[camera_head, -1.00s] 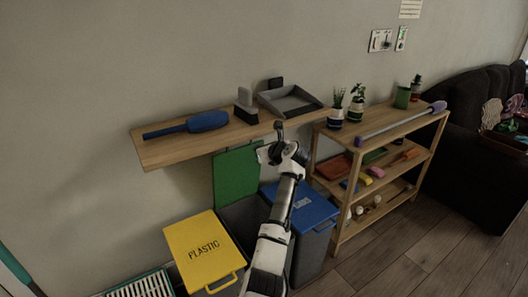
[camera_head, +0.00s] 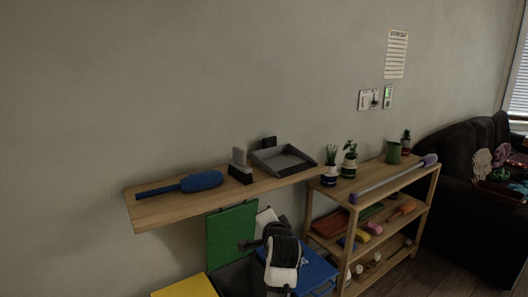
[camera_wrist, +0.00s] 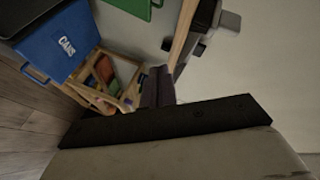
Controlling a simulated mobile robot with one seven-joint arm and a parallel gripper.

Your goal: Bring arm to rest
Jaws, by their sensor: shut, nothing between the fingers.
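My gripper shows in the wrist view (camera_wrist: 157,86) as dark fingers closed together, with nothing between them. In the head view my white and black arm end is low in the middle, in front of the bins and below the wall shelf (camera_head: 150,217). The fingertips are small and hard to make out in that view. The arm is clear of the shelf and carries nothing.
A blue duster (camera_head: 200,181), a brush (camera_head: 240,172) and a grey dustpan (camera_head: 285,160) lie on the wall shelf. Yellow (camera_head: 185,288), green (camera_head: 232,235) and blue (camera_head: 312,270) bin lids are close to my arm. A wooden rack (camera_head: 345,215) stands right; a dark sofa (camera_head: 455,215) is beyond.

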